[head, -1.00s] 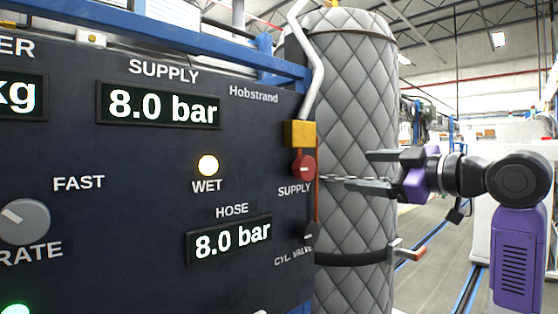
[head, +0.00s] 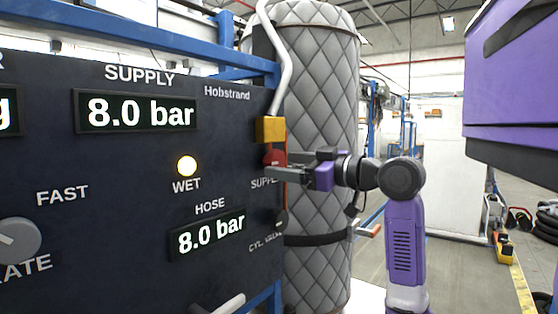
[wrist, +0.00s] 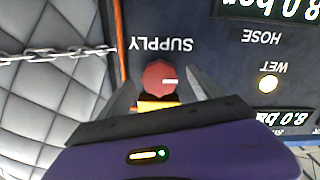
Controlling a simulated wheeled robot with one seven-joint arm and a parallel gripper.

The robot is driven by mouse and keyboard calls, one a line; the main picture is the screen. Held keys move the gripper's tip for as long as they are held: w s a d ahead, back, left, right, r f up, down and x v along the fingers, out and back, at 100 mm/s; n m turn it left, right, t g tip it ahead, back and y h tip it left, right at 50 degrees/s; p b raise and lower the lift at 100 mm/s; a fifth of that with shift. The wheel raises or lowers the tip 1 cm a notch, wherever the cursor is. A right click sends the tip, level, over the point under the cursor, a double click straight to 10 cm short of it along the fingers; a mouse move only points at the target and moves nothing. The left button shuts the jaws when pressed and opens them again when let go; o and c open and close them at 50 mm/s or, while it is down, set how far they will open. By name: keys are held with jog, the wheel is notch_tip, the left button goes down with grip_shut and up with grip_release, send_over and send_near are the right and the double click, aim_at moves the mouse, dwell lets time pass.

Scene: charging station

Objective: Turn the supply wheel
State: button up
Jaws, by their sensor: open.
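The supply wheel is a small red round knob with a white mark, on the right edge of the dark panel. In the head view the supply wheel (head: 273,157) is partly hidden by my gripper (head: 280,168). In the wrist view the wheel (wrist: 159,79) lies between the two open fingers of my gripper (wrist: 160,95), with a gap visible on either side. Whether a finger touches it cannot be told. The SUPPLY display (head: 138,112) reads 8.0 bar.
A yellow block (head: 270,129) with a grey pipe sits just above the wheel. A quilted grey cylinder (head: 325,120) stands behind and to the right, with a chain (wrist: 50,54) across it. The HOSE display (head: 208,235) reads 8.0 bar; the WET lamp (head: 187,167) is lit.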

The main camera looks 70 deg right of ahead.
jog(key=shift+x, duration=1.15)
jog(key=c, duration=1.4)
